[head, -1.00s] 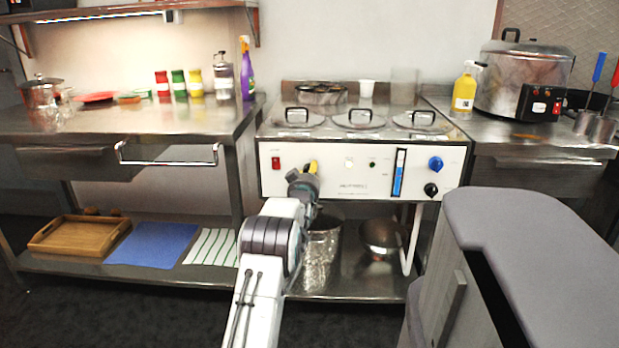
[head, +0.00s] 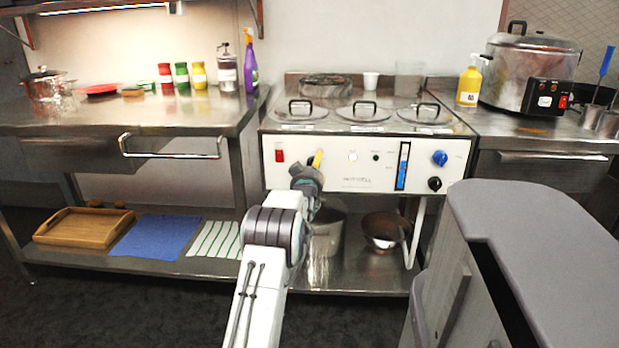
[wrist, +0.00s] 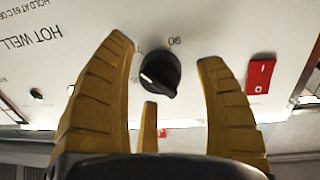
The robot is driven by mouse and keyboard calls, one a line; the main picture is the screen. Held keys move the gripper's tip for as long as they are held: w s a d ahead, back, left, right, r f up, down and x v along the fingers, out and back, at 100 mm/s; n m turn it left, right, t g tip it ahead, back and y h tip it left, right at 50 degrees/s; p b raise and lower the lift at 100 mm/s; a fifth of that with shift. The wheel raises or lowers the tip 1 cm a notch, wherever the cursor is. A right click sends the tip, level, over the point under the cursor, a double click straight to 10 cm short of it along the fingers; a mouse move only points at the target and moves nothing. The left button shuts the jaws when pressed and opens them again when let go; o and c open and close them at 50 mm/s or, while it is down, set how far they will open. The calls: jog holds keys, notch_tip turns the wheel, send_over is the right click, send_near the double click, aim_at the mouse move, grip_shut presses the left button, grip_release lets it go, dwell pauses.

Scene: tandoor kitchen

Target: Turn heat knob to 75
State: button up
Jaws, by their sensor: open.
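A black knob (wrist: 160,73) with a white pointer mark sits on the white front panel (wrist: 60,20), beside a printed 90. The pointer mark faces the lower left in the wrist view, where the panel lettering is upside down. My gripper (wrist: 165,50) is open, its yellow fingers spread on both sides of this knob, with a third finger below it. I cannot tell whether any finger touches it. In the head view my gripper (head: 318,157) is at the left part of the hot well panel (head: 340,185), hiding this knob.
A red switch (head: 279,155) lies just left of my gripper. A blue knob (head: 439,158), another black knob (head: 435,184) and a blue level gauge (head: 403,165) are at the panel's right. Pots sit on the shelf below.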

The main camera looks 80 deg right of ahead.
jog(key=a, duration=1.1)
jog(key=shift+a, duration=0.3)
jog(key=shift+r, duration=0.15)
dwell(0.5)
